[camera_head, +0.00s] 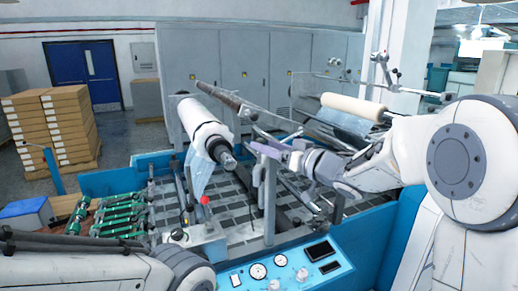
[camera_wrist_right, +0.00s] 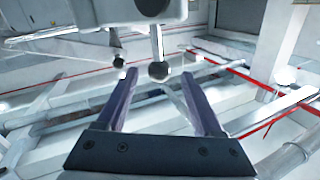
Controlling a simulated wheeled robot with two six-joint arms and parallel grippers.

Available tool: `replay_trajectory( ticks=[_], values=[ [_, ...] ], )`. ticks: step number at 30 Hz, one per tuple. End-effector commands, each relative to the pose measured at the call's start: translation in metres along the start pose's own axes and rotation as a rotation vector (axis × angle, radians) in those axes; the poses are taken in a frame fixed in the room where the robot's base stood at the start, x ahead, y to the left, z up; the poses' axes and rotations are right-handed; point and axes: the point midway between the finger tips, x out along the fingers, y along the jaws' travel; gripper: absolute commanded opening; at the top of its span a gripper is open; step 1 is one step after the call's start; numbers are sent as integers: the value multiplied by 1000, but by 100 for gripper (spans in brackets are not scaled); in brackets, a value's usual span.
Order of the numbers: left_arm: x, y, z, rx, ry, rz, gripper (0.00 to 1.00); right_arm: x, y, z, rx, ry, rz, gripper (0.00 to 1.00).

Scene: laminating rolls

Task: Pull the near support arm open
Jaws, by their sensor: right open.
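The near support arm (camera_head: 270,195) appears as a grey upright bar at the front of the laminating machine, but its outline is partly hidden by my gripper. My right gripper (camera_head: 262,148) reaches in from the right at the top of this bar. In the right wrist view my right gripper (camera_wrist_right: 160,82) is open, with its two purple fingers apart. A grey rod with a ball knob (camera_wrist_right: 158,72) hangs from a pale block and shows between the fingertips. I cannot tell whether it touches a finger. My left gripper is outside the views.
A white film roll (camera_head: 203,125) lies left of my right gripper, and a cream roll (camera_head: 352,107) lies behind it. A control panel (camera_head: 290,270) is on the blue machine front. Green rollers (camera_head: 120,215) lie at the left. Stacked boxes (camera_head: 55,125) stand at the back left.

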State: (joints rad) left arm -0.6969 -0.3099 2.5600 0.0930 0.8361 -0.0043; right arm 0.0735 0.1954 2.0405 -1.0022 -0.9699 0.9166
Motion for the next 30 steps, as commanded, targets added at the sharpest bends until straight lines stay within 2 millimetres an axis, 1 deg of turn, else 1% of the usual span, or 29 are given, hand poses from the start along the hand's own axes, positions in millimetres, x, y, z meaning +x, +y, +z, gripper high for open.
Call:
replay_trajectory(
  ticks=[1,3,6,9,13,20,21,23,24,26,27,29,30],
  values=[
    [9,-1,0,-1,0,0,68,-12,1,3,-3,3,3,68],
    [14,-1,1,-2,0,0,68,-26,2,2,-3,3,3,68],
    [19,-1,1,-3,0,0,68,-43,1,2,-2,2,2,68],
    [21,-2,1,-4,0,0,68,-54,1,2,-1,1,0,68],
    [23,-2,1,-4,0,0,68,-62,0,1,-1,0,-2,68],
    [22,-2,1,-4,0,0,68,-63,0,0,0,-1,-3,68],
    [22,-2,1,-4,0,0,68,-63,0,0,0,-1,-3,65],
    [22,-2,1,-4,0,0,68,-62,-1,1,-1,-2,0,42],
    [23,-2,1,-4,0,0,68,-61,-1,3,-3,-4,6,26],
    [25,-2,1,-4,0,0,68,-58,-1,8,-9,-11,31,3],
    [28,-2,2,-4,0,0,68,-55,-2,13,-16,-21,57,0],
    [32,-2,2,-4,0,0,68,-50,-2,25,-30,-45,115,0],
    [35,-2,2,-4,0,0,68,-47,-3,36,-38,-73,162,0]
  ],
)
